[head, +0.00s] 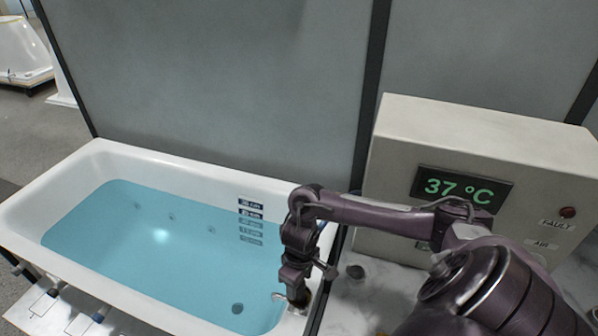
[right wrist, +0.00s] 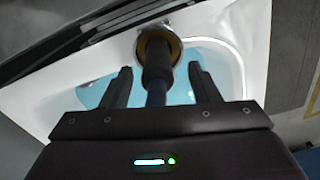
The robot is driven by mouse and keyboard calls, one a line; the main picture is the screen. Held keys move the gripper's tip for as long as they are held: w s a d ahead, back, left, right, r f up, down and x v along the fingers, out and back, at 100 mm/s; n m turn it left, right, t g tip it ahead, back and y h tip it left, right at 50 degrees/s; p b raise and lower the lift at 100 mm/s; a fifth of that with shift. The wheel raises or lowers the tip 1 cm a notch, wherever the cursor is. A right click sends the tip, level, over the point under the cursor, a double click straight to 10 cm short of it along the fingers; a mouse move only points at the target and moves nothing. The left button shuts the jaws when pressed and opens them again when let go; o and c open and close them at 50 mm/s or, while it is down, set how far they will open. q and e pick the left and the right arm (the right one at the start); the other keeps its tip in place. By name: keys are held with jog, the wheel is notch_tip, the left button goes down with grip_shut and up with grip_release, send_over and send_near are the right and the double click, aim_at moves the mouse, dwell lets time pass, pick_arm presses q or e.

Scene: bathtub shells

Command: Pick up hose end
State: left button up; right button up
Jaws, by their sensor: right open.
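The hose end (right wrist: 158,62) shows in the right wrist view as a dark tube with a tan ring at its far end and a bluish lower part. It lies between the two fingers of my right gripper (right wrist: 161,85), with a visible gap on each side. In the head view my right gripper (head: 293,296) points down at the right end of the bathtub (head: 190,158); the wrist and fingers hide most of the hose there. The right gripper is open. My left gripper is not in view.
The white tub holds blue water (head: 150,240) and has depth marks on its inner wall. A control box (head: 400,135) reading 37 °C stands at the right on a marble-like surface (head: 365,300). Grey wall panels (head: 210,80) stand behind the tub.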

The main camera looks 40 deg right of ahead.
notch_tip(320, 180, down, 3)
jog(key=shift+w+d+r, duration=0.1)
jog(key=shift+w, duration=0.05)
jog(key=shift+f, duration=0.45)
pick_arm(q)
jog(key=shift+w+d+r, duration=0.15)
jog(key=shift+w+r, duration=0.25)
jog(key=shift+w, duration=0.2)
pick_arm(e)
jog(key=c, duration=1.1)
